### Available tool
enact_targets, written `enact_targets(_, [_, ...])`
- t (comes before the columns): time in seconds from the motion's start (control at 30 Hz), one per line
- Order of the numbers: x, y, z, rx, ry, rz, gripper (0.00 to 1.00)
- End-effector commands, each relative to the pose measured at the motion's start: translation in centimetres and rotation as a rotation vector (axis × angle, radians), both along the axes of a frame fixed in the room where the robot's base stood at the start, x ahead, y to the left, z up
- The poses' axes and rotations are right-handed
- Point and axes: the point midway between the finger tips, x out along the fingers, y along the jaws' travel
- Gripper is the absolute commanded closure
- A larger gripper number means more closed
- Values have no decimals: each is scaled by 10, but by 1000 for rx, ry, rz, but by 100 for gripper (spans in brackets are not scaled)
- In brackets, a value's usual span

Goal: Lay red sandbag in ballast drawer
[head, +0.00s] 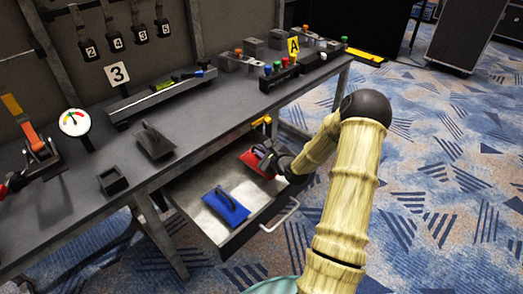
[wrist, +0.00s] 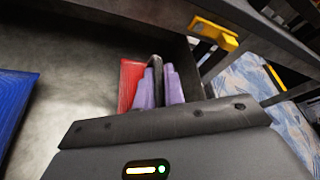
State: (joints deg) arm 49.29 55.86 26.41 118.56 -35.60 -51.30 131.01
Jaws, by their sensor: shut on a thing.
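The red sandbag (head: 254,162) is at the far right part of the open ballast drawer (head: 231,243), under the bench. My gripper (head: 271,163) is over it, with its fingers shut on the dark handle on top of the bag. In the wrist view the red sandbag (wrist: 130,83) shows to the left of the purple finger pads (wrist: 161,86), with the handle between them. A blue sandbag (head: 227,205) with a dark handle lies flat in the drawer, nearer and to the left. Whether the red bag touches the drawer floor is hard to tell.
The dark bench (head: 185,130) overhangs the back of the drawer. A yellow bracket (head: 262,122) sits under its edge. The drawer's handle (head: 280,216) faces the open carpet. Bare metal floor shows between the two bags.

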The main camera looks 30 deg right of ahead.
Motion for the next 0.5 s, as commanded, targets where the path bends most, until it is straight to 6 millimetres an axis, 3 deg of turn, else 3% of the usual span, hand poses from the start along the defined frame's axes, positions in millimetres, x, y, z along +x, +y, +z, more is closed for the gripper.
enact_targets(0.2, [1, 1, -26, -1, -5, 2, 100])
enact_targets(0.5, [1, 0, -28, -2, -7, 1, 100])
